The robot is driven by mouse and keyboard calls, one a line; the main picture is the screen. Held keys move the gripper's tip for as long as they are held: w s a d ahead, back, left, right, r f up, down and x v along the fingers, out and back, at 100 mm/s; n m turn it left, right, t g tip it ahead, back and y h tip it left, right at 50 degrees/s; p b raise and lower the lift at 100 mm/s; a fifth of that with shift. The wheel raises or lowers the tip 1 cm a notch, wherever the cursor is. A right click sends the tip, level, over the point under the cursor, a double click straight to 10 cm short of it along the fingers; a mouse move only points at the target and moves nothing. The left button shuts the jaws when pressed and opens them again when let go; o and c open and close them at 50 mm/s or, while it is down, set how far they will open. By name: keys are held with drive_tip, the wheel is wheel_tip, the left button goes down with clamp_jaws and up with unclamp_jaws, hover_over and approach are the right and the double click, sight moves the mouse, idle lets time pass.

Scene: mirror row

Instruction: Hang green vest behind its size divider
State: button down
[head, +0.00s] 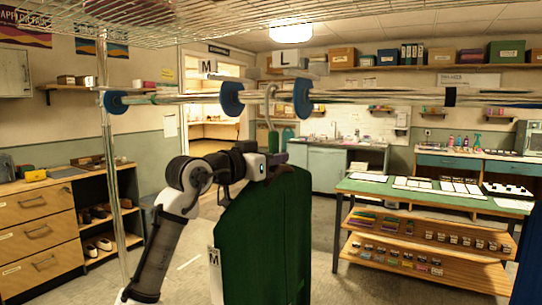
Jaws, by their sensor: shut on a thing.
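A dark green vest (265,235) hangs upright below my gripper (277,160), which is shut at its top. A white size tag on its left edge reads M (214,262). A pale hanger hook (270,95) rises above the vest to the height of the metal rail (180,98). The hook is between the blue disc divider (231,98) nearest the M sign (208,67) and the blue disc divider (302,97) below the L sign (285,58). I cannot tell whether the hook rests on the rail. My gripper's fingertips are partly hidden.
Another blue disc (116,102) is on the rail at the left, near a metal upright (110,190). A wire shelf (200,22) is above the rail. A green-topped table (430,192) stands at right, a drawer cabinet (38,230) at left. Dark blue fabric (530,262) shows at the right edge.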

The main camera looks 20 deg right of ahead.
drive_tip(key=c, duration=1.2)
unclamp_jaws()
drive_tip(key=shift+o, duration=0.3)
drive_tip(key=shift+d, duration=0.1)
drive_tip(key=o, duration=0.5)
drive_tip(key=shift+o, duration=0.2)
drive_tip(key=b+v, duration=0.1)
drive_tip(key=v, duration=1.1)
drive_tip(key=shift+r, duration=0.15)
